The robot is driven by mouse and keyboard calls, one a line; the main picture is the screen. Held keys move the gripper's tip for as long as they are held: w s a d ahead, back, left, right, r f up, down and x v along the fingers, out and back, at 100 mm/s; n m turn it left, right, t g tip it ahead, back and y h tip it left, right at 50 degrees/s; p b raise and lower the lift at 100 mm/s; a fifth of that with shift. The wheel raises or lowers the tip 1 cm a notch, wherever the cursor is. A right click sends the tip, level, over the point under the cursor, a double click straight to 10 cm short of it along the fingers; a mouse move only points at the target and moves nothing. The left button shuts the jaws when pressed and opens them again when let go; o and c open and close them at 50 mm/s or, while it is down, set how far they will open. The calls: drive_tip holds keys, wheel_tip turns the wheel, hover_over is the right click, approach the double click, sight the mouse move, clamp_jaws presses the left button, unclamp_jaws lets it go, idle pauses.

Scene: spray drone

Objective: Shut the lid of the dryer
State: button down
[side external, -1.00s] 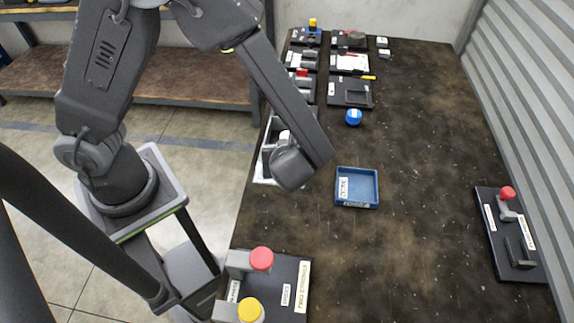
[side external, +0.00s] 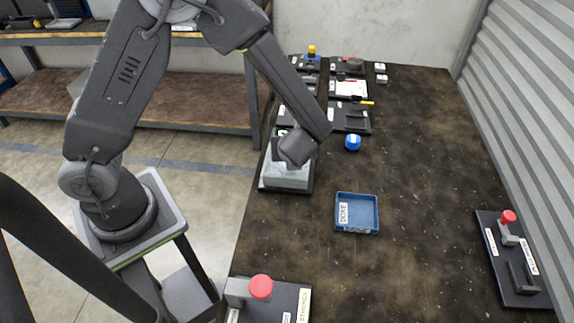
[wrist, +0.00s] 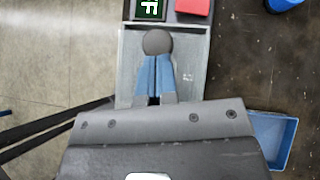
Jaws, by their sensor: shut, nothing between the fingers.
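The dryer (side external: 285,181) is a light grey box on a dark base at the table's left edge. In the side view its top looks flat and covered, with the lid down or nearly so; my arm's end hides its back part. In the wrist view a pale grey panel of the dryer (wrist: 132,68) lies under my fingers. My gripper (wrist: 158,48) has blue fingers that are shut and empty. They point at a dark round piece over the panel, and I cannot tell whether they touch it.
A blue tray (side external: 357,229) stands to the right of the dryer, with a blue round object (side external: 352,143) behind it. Several dark stations stand behind. A red-button panel (side external: 262,289) is in front and another (side external: 512,255) at the far right. The table's middle right is clear.

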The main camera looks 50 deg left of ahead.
drive_tip(key=shift+w+a, duration=0.6)
drive_tip(key=shift+a, duration=0.05)
drive_tip(key=shift+d, duration=0.1)
drive_tip(key=shift+s+d, duration=0.2)
drive_tip(key=shift+d, duration=0.1)
drive_tip(key=s+d, duration=0.1)
drive_tip(key=d, duration=0.1)
drive_tip(key=shift+s+d, duration=0.35)
drive_tip(key=shift+d, duration=0.05)
drive_tip(key=v, duration=1)
drive_tip(key=s+a+r+n+h, duration=0.3)
drive_tip(key=s+r+n, duration=0.3)
drive_tip(key=n, duration=0.6)
drive_tip(key=s+a+r+n+h, duration=0.4)
drive_tip(key=s+r+n, duration=0.3)
drive_tip(key=n, duration=0.5)
wheel_tip(320, 180, up, 2)
drive_tip(key=shift+a+r+t+h, duration=0.15)
drive_tip(key=shift+a+t+h, duration=0.15)
drive_tip(key=shift+h, duration=0.2)
